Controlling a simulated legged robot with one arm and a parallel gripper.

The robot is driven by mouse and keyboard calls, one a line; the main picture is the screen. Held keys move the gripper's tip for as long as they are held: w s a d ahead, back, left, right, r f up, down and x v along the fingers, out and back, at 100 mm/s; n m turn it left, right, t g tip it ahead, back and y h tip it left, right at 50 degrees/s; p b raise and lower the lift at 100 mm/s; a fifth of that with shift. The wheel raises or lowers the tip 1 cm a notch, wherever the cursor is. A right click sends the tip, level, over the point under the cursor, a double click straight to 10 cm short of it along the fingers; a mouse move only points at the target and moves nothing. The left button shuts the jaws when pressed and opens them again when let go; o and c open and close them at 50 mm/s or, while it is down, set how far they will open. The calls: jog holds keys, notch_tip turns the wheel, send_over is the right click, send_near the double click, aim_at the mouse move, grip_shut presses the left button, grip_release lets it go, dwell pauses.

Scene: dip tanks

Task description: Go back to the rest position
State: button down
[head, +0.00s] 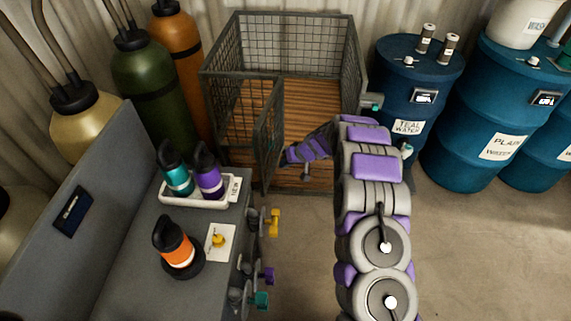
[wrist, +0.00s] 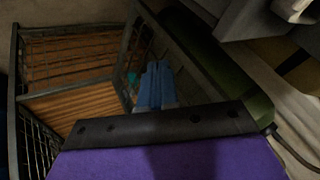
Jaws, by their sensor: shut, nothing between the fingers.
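My gripper (head: 285,158) is at the end of my purple and grey arm, beside the open mesh gate (head: 268,130) of the wire cage. In the wrist view the two blue fingers of my gripper (wrist: 157,66) lie together, shut and empty, in front of the gate's mesh. The head view shows the gripper only small and partly behind my own wrist. My arm reaches forward from the lower right and bends left at the cage's open front.
The wire cage (head: 355,55) has a bare slatted floor. Left, a grey bench (head: 130,255) holds a white tray (head: 190,201) with teal and purple bottles, and an orange bottle (head: 175,245). Blue drums (head: 395,80) stand right. Tall cylinders (head: 150,85) stand left. Floor at right is clear.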

jog(key=s+d+r+g+h, duration=0.1)
jog(key=s+d+r+g, duration=0.15)
jog(key=s+r, duration=1)
jog(key=s+d+r+g+h, duration=0.1)
jog(key=s+d+r, duration=0.3)
jog(key=s+r, duration=0.9)
jog(key=s+d+r+m+h, duration=0.1)
jog(key=s+d, duration=0.3)
jog(key=s, duration=0.5)
jog(key=s+d+r+m+h, duration=0.1)
jog(key=s+d+m+h, duration=0.1)
jog(key=s+d, duration=0.3)
jog(key=s+d+r+m+g+h, duration=0.1)
jog(key=s+d, duration=0.4)
jog(key=s, duration=0.8)
jog(key=shift+h+p, duration=0.3)
jog(key=shift+h, duration=0.1)
jog(key=shift+d, duration=0.15)
jog(key=shift+a, duration=0.2)
